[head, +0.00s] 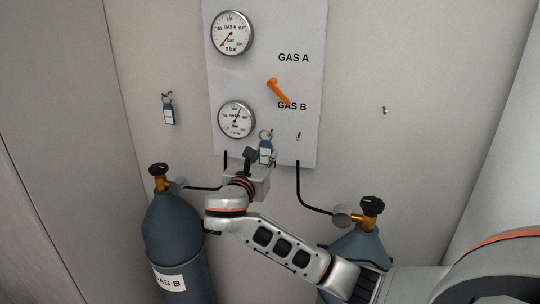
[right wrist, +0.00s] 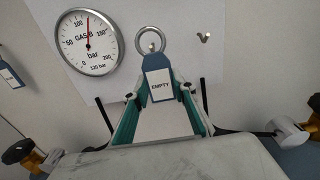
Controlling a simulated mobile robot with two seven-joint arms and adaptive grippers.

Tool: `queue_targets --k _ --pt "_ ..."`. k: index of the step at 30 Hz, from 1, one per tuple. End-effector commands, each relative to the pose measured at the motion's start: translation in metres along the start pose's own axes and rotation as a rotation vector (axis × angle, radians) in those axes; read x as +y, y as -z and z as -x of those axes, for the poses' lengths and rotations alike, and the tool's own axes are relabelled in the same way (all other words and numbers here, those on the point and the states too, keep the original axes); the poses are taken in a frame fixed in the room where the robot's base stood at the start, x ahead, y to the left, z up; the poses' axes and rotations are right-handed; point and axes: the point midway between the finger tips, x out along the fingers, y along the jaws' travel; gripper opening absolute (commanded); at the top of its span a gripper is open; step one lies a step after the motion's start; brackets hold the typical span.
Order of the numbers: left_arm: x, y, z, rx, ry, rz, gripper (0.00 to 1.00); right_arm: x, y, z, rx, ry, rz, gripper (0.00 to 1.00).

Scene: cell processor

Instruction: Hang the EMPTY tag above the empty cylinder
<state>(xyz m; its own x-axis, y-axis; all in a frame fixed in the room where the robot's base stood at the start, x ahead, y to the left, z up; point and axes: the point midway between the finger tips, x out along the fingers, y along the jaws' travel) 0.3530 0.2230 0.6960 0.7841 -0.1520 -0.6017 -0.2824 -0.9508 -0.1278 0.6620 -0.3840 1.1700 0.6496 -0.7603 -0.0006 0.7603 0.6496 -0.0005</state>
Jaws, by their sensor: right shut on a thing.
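The blue EMPTY tag (head: 265,150) with its metal ring is held upright in front of the lower panel. My right gripper (right wrist: 160,97) is shut on the tag's lower part. The left cylinder (head: 174,226) is labelled GAS B. The right cylinder (head: 362,247) is partly hidden by my arm and its label is not visible. The upper gauge, GAS A (head: 232,33), reads 0 bar. The GAS B gauge (head: 236,119) reads 120 bar in the right wrist view (right wrist: 88,42). My left gripper is not in view.
Another blue tag (head: 169,112) hangs on a wall hook at left. A bare hook (head: 385,111) is on the wall at right, above the right cylinder. A small hook (head: 298,135) is on the panel (head: 270,60). An orange lever (head: 280,92) points toward GAS B.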

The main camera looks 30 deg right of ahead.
Motion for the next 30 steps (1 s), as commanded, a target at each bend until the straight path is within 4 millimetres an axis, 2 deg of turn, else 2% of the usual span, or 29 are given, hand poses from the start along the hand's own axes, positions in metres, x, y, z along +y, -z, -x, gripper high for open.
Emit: queue_targets --k 16,30 --pt "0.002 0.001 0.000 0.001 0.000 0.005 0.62 0.001 0.002 0.039 0.001 -0.001 0.000 0.00" --pt "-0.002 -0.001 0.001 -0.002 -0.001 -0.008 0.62 0.001 0.002 0.042 0.000 0.001 0.000 0.00"
